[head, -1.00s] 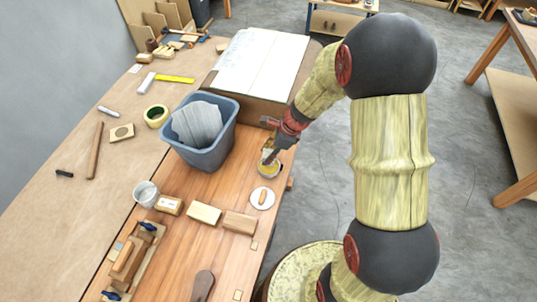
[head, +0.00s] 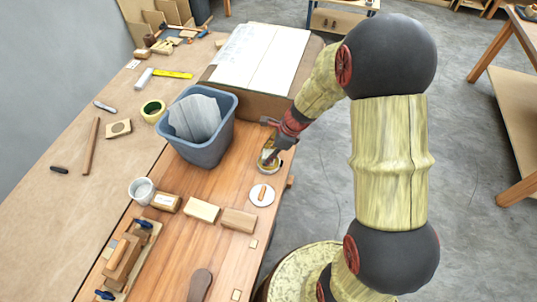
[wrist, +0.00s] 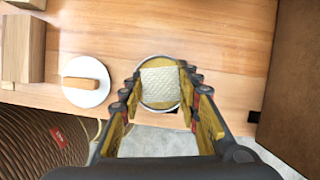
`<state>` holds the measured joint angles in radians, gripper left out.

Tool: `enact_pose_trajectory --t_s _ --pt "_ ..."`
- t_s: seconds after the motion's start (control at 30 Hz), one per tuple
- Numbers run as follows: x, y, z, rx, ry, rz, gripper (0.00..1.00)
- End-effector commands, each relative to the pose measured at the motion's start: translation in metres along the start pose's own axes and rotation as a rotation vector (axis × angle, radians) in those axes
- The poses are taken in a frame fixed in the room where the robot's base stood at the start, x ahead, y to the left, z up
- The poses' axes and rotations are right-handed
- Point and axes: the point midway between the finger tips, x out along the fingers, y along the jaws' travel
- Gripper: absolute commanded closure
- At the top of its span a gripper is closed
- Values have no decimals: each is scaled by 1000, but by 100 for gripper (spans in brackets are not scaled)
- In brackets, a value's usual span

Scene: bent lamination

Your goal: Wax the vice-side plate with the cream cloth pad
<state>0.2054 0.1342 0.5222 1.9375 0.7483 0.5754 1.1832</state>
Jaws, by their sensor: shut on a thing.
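My gripper (wrist: 162,90) is shut on the cream cloth pad (wrist: 160,81), a small woven square between its fingertips. The pad is over the mouth of a round tin (wrist: 158,104) with yellowish contents; I cannot tell whether it touches them. In the head view my gripper (head: 271,154) is low over the tin (head: 267,168) at the bench's right edge, hiding the pad. A wooden assembly with blue-handled clamps (head: 125,255) lies at the lower left. I cannot tell which piece is the vice-side plate.
A white disc with a wooden handle (head: 262,195) is just in front of the tin. A blue-grey bin (head: 205,143) stands to the left, a brown box (head: 245,101) behind. Bare bench lies between bin and disc.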

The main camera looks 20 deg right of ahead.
Motion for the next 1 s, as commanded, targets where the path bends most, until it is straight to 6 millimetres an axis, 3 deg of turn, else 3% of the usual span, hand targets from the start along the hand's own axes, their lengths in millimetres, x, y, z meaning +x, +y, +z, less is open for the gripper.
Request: enact_pose_trajectory --t_s 1.0 --pt "9 0 -4 0 0 0 88"
